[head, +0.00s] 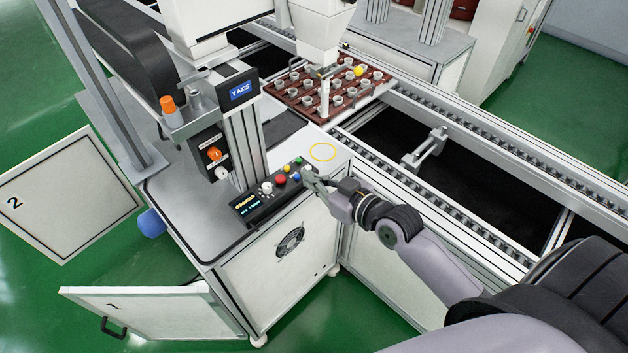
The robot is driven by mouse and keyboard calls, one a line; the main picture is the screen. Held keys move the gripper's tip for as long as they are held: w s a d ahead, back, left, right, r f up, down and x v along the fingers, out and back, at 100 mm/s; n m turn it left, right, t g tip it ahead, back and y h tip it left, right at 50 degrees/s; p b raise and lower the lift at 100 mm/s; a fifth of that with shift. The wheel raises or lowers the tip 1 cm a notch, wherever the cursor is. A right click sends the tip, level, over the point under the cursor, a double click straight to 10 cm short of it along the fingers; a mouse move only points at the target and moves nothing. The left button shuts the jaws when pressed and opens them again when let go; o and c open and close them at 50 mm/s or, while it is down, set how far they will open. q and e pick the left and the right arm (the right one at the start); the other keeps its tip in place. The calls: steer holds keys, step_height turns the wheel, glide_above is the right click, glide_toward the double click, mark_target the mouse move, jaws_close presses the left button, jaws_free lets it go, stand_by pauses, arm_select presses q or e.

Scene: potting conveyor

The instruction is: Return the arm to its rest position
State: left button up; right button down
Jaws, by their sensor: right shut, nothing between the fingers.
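My right gripper (311,180) is shut and empty. It is at the right end of the black control panel (262,208), close to its buttons; I cannot tell whether it touches one. My right arm reaches in from the lower right, stretched out over the machine's front corner. My left gripper is not in view.
A brown tray (288,99) with several white pots and a yellow ball (359,71) sits on the conveyor. Cabinet doors marked 2 (70,195) and 1 (150,312) stand open at left. Rails (480,150) run beyond my arm.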

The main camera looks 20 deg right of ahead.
steer(key=shift+f, duration=0.1)
stand_by(0.5)
steer(key=s+d+f+m+g+h+b, duration=0.1)
steer(key=s+d+f+g, duration=0.15)
steer(key=f, duration=0.85)
steer(key=s+d+f+m+g+h, duration=0.15)
steer(key=s+f, duration=0.25)
steer(key=f, duration=0.7)
steer(key=s+d+f+g+h+b, duration=0.1)
steer(key=s+f+g+h, duration=0.15)
steer(key=f, duration=0.85)
steer(key=s+a+f+g, duration=0.1)
steer(key=s+f+g, duration=0.1)
steer(key=s+f, duration=0.5)
steer(key=s+a+f+g+b, duration=0.1)
steer(key=s+f+g, duration=0.1)
steer(key=s+f, duration=0.6)
steer(key=s+a+f+g, duration=0.1)
steer(key=s+f, duration=0.6)
steer(key=s, duration=1.1)
steer(key=shift+f+n+g+b, duration=0.35)
steer(key=shift+n+g, duration=0.1)
steer(key=shift+g, duration=0.4)
steer(key=c, duration=2.3)
jaws_free()
steer(key=shift+d, duration=0.1)
